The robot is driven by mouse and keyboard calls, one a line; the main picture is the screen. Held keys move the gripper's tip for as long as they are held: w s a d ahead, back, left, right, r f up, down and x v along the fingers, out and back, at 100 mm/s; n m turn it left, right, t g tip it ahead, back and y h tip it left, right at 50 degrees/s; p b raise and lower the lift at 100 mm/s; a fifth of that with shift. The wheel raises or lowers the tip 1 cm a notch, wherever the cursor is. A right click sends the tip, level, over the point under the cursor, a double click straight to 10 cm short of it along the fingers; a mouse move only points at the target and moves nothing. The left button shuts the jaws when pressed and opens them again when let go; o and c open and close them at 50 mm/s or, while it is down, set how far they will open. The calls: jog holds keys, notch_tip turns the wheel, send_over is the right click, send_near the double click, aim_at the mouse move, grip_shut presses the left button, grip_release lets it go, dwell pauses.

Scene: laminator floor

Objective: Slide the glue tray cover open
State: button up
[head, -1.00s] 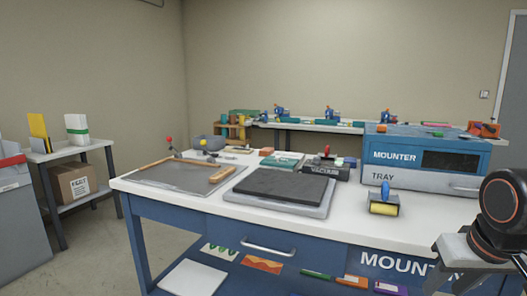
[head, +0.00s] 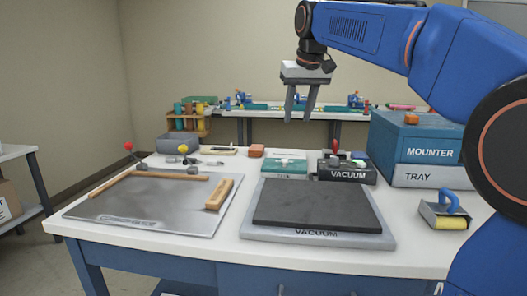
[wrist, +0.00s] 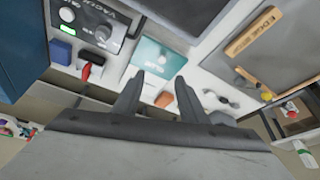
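My gripper (head: 298,120) hangs above the middle of the white-topped bench, fingers pointing down, open and empty. It also shows open in the wrist view (wrist: 158,80), touching nothing. No part is clearly marked as a glue tray cover. A pale front labelled TRAY (head: 432,177) sits under the blue MOUNTER box (head: 418,138) at the right; my arm hides its right side. A teal case (head: 284,164) with a pale top lies at the back middle, its label unclear; it also shows in the wrist view (wrist: 167,58). A yellow roller with a blue handle (head: 447,209) stands at the right.
A dark slab (head: 318,206) lies on the grey VACUUM plate (head: 262,229). The black VACUUM control box (head: 347,175) is behind it. A grey board (head: 150,206) with wooden bars fills the left. A grey bin (head: 177,146) stands at the back left. The bench's front strip is clear.

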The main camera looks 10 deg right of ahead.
send_near(285, 160)
jog(key=x, duration=0.7)
jog(key=shift+w+f, duration=0.2)
jog(key=shift+f, duration=0.1)
jog(key=shift+c, duration=0.3)
grip_shut()
